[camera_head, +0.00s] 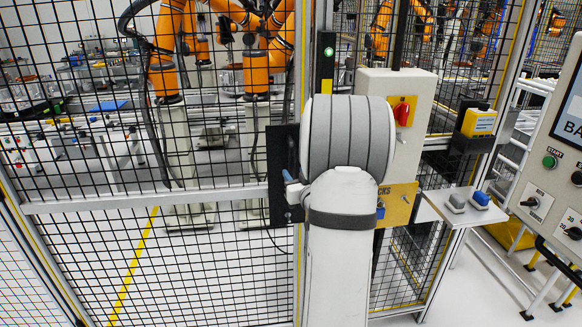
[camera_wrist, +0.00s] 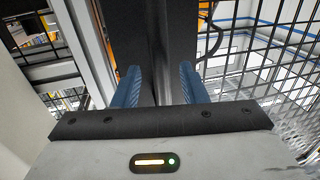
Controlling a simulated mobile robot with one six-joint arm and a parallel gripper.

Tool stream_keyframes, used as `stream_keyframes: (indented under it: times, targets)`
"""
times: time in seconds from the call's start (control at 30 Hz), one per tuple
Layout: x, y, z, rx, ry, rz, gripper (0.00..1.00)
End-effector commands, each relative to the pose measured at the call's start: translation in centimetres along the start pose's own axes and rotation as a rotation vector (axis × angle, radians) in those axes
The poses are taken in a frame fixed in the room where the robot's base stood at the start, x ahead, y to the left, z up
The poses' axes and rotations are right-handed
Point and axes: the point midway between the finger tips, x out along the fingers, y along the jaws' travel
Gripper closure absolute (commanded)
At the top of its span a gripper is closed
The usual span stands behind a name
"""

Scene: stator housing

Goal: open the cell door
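The cell door (camera_head: 150,199) is a black mesh panel with a pale crossbar, on the left in the head view. It appears shut against the post. A black plate (camera_head: 276,150) sits at its right edge, partly hidden by my arm. My gripper shows as two blue fingers in the wrist view (camera_wrist: 159,88). They are apart, one on each side of a dark upright bar (camera_wrist: 160,45), which looks like the door handle. Whether either finger touches it I cannot tell. In the head view a blue fingertip (camera_head: 288,176) shows beside the plate; the rest is behind my arm.
Right of the door are a light box with a red switch (camera_head: 402,113), a padlock board (camera_head: 399,206), a yellow box (camera_head: 479,122) and a control panel (camera_head: 547,175). Orange robot arms (camera_head: 258,68) stand behind the mesh. White floor shows through the mesh.

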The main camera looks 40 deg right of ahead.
Motion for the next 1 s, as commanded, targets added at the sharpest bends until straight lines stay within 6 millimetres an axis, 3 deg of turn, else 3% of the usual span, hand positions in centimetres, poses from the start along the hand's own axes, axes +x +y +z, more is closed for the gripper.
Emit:
stream_keyframes:
  times: [0.23, 0.57, 1.0]
  targets:
    - [3.2, -0.1, -0.1, 0.000, -0.001, -0.002, 0.61]
    - [3.7, -0.1, 0.0, -0.001, -0.001, -0.001, 0.61]
    - [3.7, -0.1, 0.0, -0.001, -0.001, -0.001, 0.95]
